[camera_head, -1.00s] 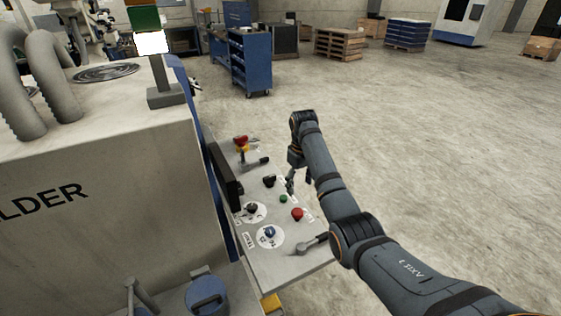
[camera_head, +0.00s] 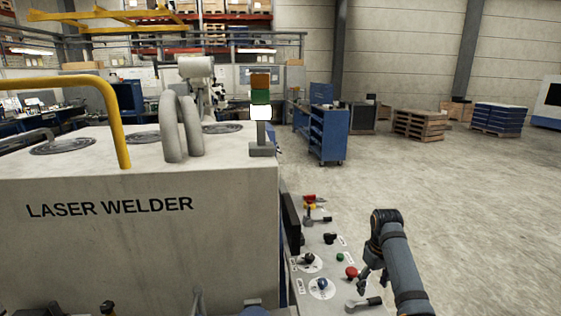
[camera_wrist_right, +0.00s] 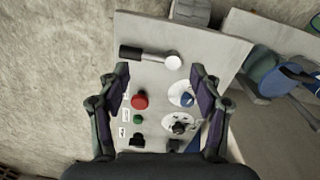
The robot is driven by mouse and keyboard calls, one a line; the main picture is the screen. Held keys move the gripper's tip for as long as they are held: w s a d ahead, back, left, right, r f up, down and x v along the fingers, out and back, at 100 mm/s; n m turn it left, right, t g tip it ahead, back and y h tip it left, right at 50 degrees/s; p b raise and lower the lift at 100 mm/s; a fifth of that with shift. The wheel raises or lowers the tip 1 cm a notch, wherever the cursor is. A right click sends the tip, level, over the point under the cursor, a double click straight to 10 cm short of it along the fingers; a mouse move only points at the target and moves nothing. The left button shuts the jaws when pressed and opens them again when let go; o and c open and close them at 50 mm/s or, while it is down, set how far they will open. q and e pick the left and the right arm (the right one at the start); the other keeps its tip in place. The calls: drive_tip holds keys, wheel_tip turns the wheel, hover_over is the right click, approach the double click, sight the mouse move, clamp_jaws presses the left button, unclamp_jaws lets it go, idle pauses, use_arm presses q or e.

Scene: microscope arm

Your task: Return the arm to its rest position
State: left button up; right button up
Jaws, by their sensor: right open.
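My right arm (camera_head: 405,275) comes up from the bottom right in the head view. Its gripper (camera_head: 366,279) points down over the right side of a control panel (camera_head: 325,296), by the red button (camera_head: 351,272). In the right wrist view the gripper (camera_wrist_right: 160,76) is open and empty, with its two fingers spread. Between and beyond the fingers lie the red button (camera_wrist_right: 139,100), a green button (camera_wrist_right: 138,119), a blue knob (camera_wrist_right: 187,99), a black knob (camera_wrist_right: 180,127) and a lever (camera_wrist_right: 150,57). My left gripper is not in view.
A laser welder cabinet (camera_head: 140,240) fills the left, with a signal light (camera_head: 260,112) on top. A dark upright screen (camera_head: 292,222) edges the panel. A blue cart (camera_head: 322,135) and pallets (camera_head: 418,124) stand behind. The floor (camera_head: 470,200) at right is clear.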

drive_tip(key=s+f+m+t, duration=0.1)
drive_tip(key=s+f, duration=1.1)
drive_tip(key=s, duration=0.1)
drive_tip(key=s+a+r+m+t, duration=0.1)
drive_tip(key=s, duration=0.8)
drive_tip(key=s+a+r+m+t, duration=0.1)
drive_tip(key=s+a+r, duration=0.1)
drive_tip(key=s, duration=0.6)
wheel_tip(320, 180, down, 28)
drive_tip(key=s+d+r+g+b, duration=0.1)
drive_tip(key=s+d+b, duration=0.1)
drive_tip(key=d, duration=0.1)
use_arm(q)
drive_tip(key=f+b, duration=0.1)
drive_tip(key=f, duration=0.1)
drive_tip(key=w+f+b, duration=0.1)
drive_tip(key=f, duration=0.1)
use_arm(e)
drive_tip(key=s+f+g, duration=0.1)
drive_tip(key=s+f, duration=1.8)
drive_tip(key=shift+d+f+h, duration=0.25)
drive_tip(key=shift+d+h, duration=0.05)
drive_tip(key=shift+d, duration=0.15)
